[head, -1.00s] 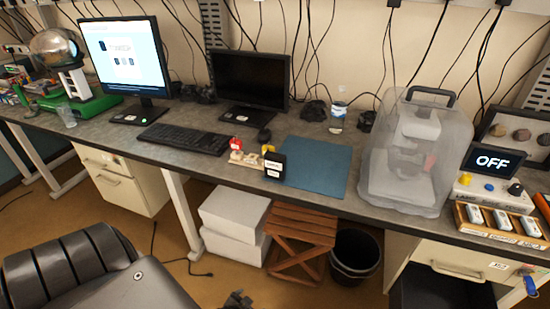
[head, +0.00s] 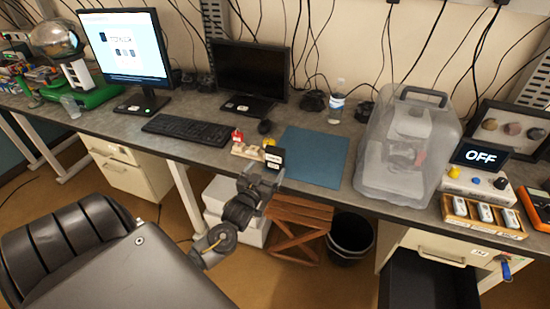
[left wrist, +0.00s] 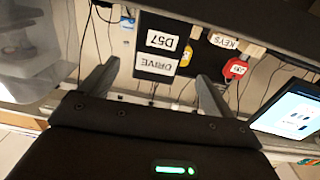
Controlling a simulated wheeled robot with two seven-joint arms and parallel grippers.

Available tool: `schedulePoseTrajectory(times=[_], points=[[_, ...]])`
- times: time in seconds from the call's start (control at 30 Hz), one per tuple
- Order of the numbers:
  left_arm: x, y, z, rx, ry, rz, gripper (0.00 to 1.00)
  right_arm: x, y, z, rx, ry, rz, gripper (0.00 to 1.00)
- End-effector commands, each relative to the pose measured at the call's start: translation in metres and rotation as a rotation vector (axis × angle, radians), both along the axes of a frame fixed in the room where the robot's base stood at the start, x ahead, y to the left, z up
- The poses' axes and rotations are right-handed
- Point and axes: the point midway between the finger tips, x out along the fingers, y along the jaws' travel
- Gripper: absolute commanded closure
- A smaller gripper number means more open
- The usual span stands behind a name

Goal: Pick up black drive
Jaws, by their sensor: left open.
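The black drive (head: 274,157) stands upright at the front edge of the desk, at the right end of a small wooden key rack (head: 246,150). In the left wrist view the drive (left wrist: 162,52) appears upside down, with white labels reading DRIVE and D57. My left gripper (head: 262,174) is just in front of the drive and partly overlaps its lower part in the head view. In the left wrist view its two fingers (left wrist: 157,74) are spread, with the drive's face between and beyond them. Contact cannot be told. My right gripper is not in view.
A red key tag (head: 237,136) and a yellow tag sit beside the drive. A blue mat (head: 313,157) lies to the right, clear on top. A wooden stool (head: 298,222) stands below the desk edge.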

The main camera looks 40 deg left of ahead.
Motion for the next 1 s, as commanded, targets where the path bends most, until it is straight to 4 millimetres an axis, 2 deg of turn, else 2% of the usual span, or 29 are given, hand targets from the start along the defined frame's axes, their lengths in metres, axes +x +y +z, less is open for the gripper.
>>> schedulePoseTrajectory(times=[0.1, 0.37, 0.57, 0.7, 1.0], points=[[0.015, 0.004, 0.001, 0.0, 0.001, 0.0, 0.11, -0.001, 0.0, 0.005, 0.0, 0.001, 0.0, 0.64], [0.023, 0.006, 0.001, -0.001, 0.002, -0.001, 0.11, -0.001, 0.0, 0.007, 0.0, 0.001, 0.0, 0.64], [0.05, 0.011, 0.007, -0.001, 0.002, 0.0, 0.11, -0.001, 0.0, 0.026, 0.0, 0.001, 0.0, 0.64], [0.065, 0.016, 0.003, 0.0, 0.003, -0.001, 0.11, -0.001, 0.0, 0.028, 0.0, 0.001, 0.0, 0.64], [0.071, 0.018, 0.001, -0.001, 0.003, -0.002, 0.11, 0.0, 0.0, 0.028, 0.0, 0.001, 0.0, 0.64]])
